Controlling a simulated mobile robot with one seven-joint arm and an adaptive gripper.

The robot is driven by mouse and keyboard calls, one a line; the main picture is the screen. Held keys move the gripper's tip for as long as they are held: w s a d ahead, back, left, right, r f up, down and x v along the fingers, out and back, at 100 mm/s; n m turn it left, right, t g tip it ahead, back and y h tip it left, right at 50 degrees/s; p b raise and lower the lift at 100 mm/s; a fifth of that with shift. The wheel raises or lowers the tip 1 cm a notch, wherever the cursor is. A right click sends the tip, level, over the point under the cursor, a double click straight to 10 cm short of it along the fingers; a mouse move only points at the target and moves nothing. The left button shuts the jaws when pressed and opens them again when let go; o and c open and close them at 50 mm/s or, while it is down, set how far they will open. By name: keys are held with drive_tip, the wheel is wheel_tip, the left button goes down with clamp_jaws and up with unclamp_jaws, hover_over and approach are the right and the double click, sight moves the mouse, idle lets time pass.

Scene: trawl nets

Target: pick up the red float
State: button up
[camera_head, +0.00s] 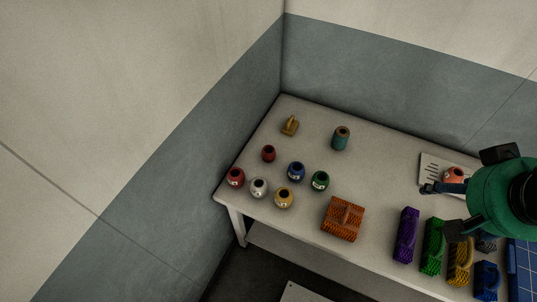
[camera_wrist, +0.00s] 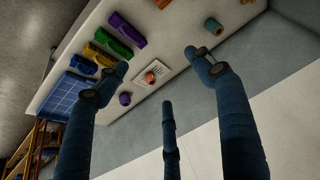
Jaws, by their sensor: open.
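Two red rounded pots that look like floats stand at the left of the table in the head view: a labelled one (camera_head: 235,177) near the left edge and a smaller one (camera_head: 268,153) behind it. An orange-red float (camera_head: 453,176) sits on a white slotted board (camera_head: 433,164) at the right. It also shows in the wrist view (camera_wrist: 150,79), between my fingers but beyond them. My gripper (camera_wrist: 160,80) is open and empty, with its blue fingers spread. In the head view it is at the right, partly covering the board, well away from the red pots.
White, yellow, blue and green pots (camera_head: 320,181) stand close around the red ones. Purple, green, yellow and blue blocks line the front right. Walls (camera_head: 375,75) bound the table's back and left.

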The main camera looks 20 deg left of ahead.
drive_tip(key=w+a+f+n+g+b, duration=0.1)
drive_tip(key=w+a+f+n, duration=0.2)
drive_tip(key=w+a, duration=0.85)
drive_tip(key=n+g+b, duration=0.2)
drive_tip(key=n+g, duration=0.1)
drive_tip(key=n, duration=0.3)
hover_over(269, 150)
wheel_tip(269, 150, down, 33)
drive_tip(key=shift+s+d+r+y, duration=0.2)
drive_tip(key=shift+s+d+y, duration=0.2)
drive_tip(key=shift+s, duration=0.05)
drive_tip(key=shift+f, duration=0.1)
drive_tip(key=shift+w+a+f+b, duration=0.15)
drive_tip(key=shift+f+b, duration=0.15)
drive_tip(key=shift+f, duration=1.1)
drive_tip(key=shift+w+a+f+b, duration=0.1)
drive_tip(key=shift+f+b, duration=0.25)
drive_tip(key=shift+f, duration=1)
drive_tip(key=shift+w+a+f+b, duration=0.15)
drive_tip(key=shift+f+b, duration=0.15)
drive_tip(key=shift+f, duration=1.1)
